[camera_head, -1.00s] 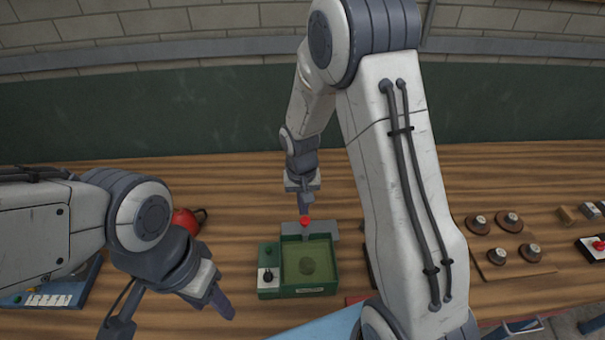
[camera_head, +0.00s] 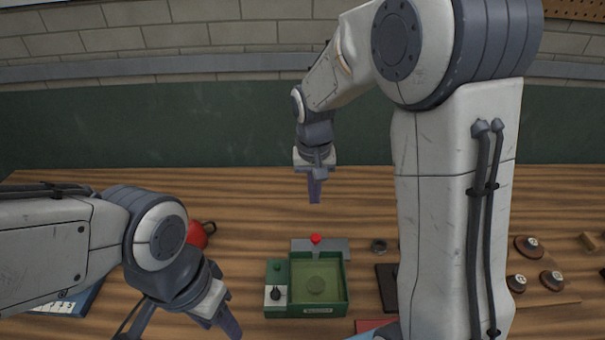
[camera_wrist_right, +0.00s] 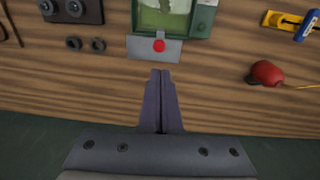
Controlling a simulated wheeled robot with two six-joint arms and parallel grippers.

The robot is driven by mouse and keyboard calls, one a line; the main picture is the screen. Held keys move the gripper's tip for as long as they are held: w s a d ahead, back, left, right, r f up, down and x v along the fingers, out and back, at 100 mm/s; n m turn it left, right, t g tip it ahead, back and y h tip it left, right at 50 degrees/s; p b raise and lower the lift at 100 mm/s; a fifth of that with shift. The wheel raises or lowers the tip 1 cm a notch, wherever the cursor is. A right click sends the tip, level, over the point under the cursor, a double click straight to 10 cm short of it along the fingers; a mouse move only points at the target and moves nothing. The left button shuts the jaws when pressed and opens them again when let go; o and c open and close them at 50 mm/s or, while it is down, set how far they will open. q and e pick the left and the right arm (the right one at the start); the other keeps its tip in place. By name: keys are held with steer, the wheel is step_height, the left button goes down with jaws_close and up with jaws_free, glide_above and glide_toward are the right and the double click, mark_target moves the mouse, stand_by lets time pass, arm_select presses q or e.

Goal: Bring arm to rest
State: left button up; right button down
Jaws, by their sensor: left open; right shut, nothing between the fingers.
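My right gripper (camera_head: 315,189) hangs pointing down above the back of the bench, its fingers shut and empty. In the right wrist view its fingers (camera_wrist_right: 160,76) lie together, with the bench some way below. My left gripper (camera_head: 226,325) is low at the lower left, angled down to the right, left of the green turf box; its fingertips are partly cut by the frame's edge, and it holds nothing that I can see. The green turf box (camera_head: 341,297) stands on the bench with a red button (camera_head: 316,239) on a grey plate at its back.
The wooden bench (camera_head: 250,195) has free room at the back. A red round object (camera_head: 197,234) lies behind my left arm. A board with several round weights (camera_head: 530,246) is at the right. My right arm hides part of the bench.

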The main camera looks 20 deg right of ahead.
arm_select(q)
step_height(320, 180, down, 3)
steer(key=b, duration=0.3)
steer(key=shift+f, duration=0.2)
arm_select(e)
steer(key=s+a+n, duration=0.5)
steer(key=s+a, duration=0.1)
steer(key=s, duration=0.6)
steer(key=s+a+n+y, duration=0.1)
steer(key=s+a+n, duration=0.4)
steer(key=s, duration=0.6)
steer(key=shift+s+a+f+n, duration=0.3)
steer(key=shift+s+a+f, duration=0.1)
steer(key=shift+a, duration=0.65)
steer(key=shift+w, duration=0.1)
